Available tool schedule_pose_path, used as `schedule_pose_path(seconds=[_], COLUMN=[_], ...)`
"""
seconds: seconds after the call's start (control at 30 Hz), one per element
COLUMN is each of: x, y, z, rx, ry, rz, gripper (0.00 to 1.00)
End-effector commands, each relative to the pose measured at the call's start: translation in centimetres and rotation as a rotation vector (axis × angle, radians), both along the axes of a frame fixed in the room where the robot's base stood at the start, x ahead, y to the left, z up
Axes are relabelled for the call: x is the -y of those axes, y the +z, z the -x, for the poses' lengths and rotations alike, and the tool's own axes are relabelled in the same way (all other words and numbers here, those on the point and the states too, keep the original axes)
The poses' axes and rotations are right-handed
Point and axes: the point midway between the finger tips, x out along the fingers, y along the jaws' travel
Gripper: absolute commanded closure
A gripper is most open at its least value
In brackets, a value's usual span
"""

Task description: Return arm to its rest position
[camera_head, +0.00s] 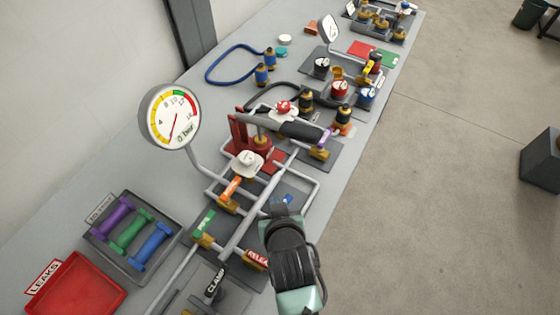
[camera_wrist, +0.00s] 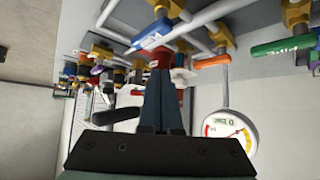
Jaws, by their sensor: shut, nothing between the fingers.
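My arm reaches in from the bottom of the head view, and its dark wrist (camera_head: 290,255) hangs over the front of the pump skid, hiding some of the pipework. The fingers of my gripper (camera_wrist: 163,75) show in the wrist view, close together with nothing held. In that view a white pipe and a blue-and-white handle (camera_wrist: 153,38) appear beyond the fingertips; I cannot tell whether they touch. In the head view a small blue part (camera_head: 287,200) shows just beyond my wrist.
The round pressure gauge (camera_head: 170,115) stands at the left. A red hand pump (camera_head: 252,140) with a black lever is behind my wrist. A red LEAKS tray (camera_head: 75,290) and a grey rack (camera_head: 130,237) of coloured cylinders lie front left. Open floor (camera_head: 430,180) is at the right.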

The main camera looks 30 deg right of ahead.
Motion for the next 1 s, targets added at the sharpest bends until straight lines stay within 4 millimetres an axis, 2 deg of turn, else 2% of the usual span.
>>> schedule_pose_path(seconds=[0.2, 0.77, 0.87, 0.97, 1.0], x=[0.5, 0.5, 0.3, -0.2, -0.6], y=[0.8, 0.9, 2.1, 5.5, 7.6], z=[0.8, 0.8, -0.1, -2.6, -3.9], rx=[0.0, -0.001, 0.029, 0.113, 0.163], ry=[0.0, 0.001, 0.008, 0.03, 0.043], rz=[0.0, 0.0, 0.008, 0.027, 0.04], gripper=[1.0, 1.0, 1.0, 1.0, 1.0])
